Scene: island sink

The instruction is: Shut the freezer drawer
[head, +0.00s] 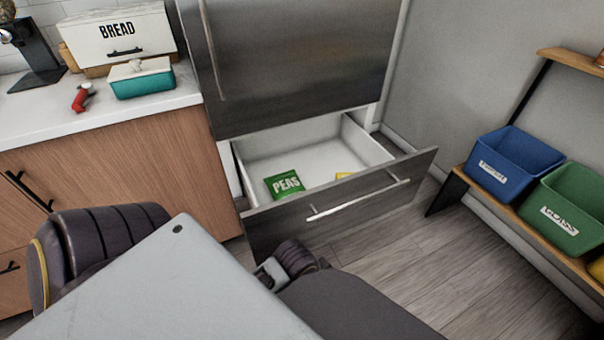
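The freezer drawer (345,208) is pulled well out from under the large dark metal door of the fridge (300,60). Its front has a long silver bar handle (358,198). Inside its white bin lie a green bag of peas (284,185) and a yellow item, mostly hidden by the drawer front. A dark end part of my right arm, which seems to be my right gripper (280,268), is low in front of the drawer's lower left part; its fingers are not clear. My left gripper is not visible; only dark links of that arm show at lower left.
A wooden cabinet (120,170) with a white counter stands left of the fridge, holding a bread box (120,38), a teal container (142,80) and a red item (82,97). Blue (512,165) and green bins (568,205) sit on a low shelf at right. Wooden floor before the drawer's right side is clear.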

